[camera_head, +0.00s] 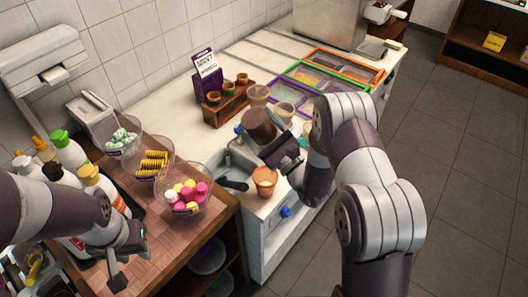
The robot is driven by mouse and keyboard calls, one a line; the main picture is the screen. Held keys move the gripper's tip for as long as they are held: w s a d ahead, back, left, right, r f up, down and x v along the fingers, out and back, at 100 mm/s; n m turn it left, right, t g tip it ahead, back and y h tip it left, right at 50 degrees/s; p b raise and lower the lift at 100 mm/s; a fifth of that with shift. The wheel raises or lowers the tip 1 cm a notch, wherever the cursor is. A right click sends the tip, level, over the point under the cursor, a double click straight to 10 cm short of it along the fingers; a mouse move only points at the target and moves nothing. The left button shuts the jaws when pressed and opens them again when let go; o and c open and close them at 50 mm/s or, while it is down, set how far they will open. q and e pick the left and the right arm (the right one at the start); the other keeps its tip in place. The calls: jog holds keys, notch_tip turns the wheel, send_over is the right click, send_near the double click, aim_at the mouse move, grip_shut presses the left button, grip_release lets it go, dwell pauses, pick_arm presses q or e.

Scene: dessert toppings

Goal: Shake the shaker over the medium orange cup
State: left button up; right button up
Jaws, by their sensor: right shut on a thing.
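The brown shaker (261,126) is in my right gripper (274,145), which is shut on it. The shaker is tilted and held above the counter. An orange cup (264,182) stands upright near the counter's front edge, below the shaker and slightly nearer to me. My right arm comes in from the right and hides part of the counter behind it. My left gripper (130,268) is at the lower left, in front of the wooden table, with its fingers apart and nothing between them.
Clear bowls of toppings (184,196) stand on the wooden table (128,184), with several bottles (68,150) at the left. A sink (235,170) lies beside the cup. Behind are a wooden cup rack (229,106), stacked cups (259,95) and colored-rim trays (345,66).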

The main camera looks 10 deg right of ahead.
notch_tip(320, 180, down, 9)
jog(key=b, duration=0.7)
jog(key=shift+r, duration=0.2)
jog(key=shift+w+r+p, duration=0.15)
jog(key=shift+r+p, duration=0.15)
jog(key=shift+p, duration=0.15)
jog(key=shift+s+r, duration=0.1)
jog(key=shift+s, duration=0.1)
jog(key=shift+w, duration=0.1)
jog(key=shift+r+p, duration=3.5)
jog(key=shift+r, duration=0.5)
